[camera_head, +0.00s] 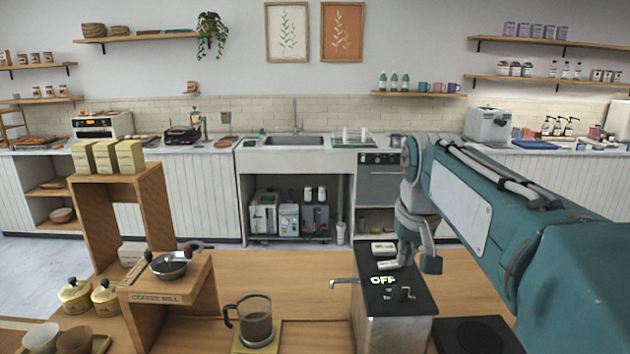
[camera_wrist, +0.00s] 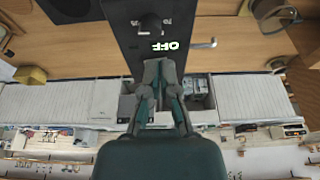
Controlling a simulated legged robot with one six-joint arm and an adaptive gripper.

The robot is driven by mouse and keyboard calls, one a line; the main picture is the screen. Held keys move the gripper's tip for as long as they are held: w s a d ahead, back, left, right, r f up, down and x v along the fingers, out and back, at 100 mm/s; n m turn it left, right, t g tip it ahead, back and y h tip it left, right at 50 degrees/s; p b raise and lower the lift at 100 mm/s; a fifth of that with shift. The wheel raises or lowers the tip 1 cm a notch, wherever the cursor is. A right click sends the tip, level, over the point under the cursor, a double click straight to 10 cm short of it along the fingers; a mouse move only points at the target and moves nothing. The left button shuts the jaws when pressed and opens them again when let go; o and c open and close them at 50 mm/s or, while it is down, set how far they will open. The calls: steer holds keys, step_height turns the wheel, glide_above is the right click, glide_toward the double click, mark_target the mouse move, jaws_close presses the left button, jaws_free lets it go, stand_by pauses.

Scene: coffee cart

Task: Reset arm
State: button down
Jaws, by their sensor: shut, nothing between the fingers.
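My arm reaches in from the right in the head view and bends down at its end. My gripper (camera_head: 408,254) hangs over the far part of a black-topped machine (camera_head: 374,296) with a lit green "OFF" display. In the wrist view my gripper (camera_wrist: 159,68) is shut and empty, its fingers together just beside the "OFF" text on the machine's black top (camera_wrist: 130,38). I cannot tell whether the fingertips touch the top.
A glass coffee pot (camera_head: 256,322) with brown liquid stands left of the machine. A dark square plate (camera_head: 477,336) lies to the right. Bare wooden counter (camera_head: 270,272) shows between them.

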steer(key=s+f+t, duration=0.1)
steer(key=s+f, duration=0.5)
steer(key=s, duration=0.5)
steer(key=s+f+t, duration=0.1)
steer(key=s+f, duration=0.5)
steer(key=s, duration=0.5)
